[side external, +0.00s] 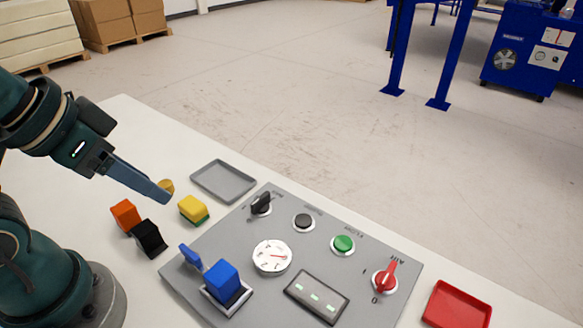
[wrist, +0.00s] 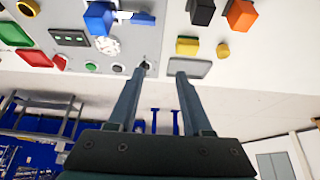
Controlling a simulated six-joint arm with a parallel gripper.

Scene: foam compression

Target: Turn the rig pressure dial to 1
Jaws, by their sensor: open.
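The grey control panel (side external: 330,238) lies on the white table. A round white dial (side external: 272,257) with dark marks and a red pointer sits at its middle left; the pointer's reading is too small to tell. The dial also shows in the wrist view (wrist: 107,46), upper left of the fingers. A black rotary knob (side external: 261,203) is at the panel's far left corner, and shows near the left fingertip in the wrist view (wrist: 145,66). My gripper (side external: 164,195) is open and empty, above the table left of the panel, apart from the dial and knob.
A blue cube (side external: 222,276) in a holder, a blue lever (side external: 190,256), black button (side external: 303,221), green button (side external: 343,244) and red switch (side external: 385,277) stand on the panel. Orange (side external: 125,214), black (side external: 149,238) and yellow-green (side external: 193,208) blocks lie left; grey (side external: 223,181) and red (side external: 458,305) trays flank it.

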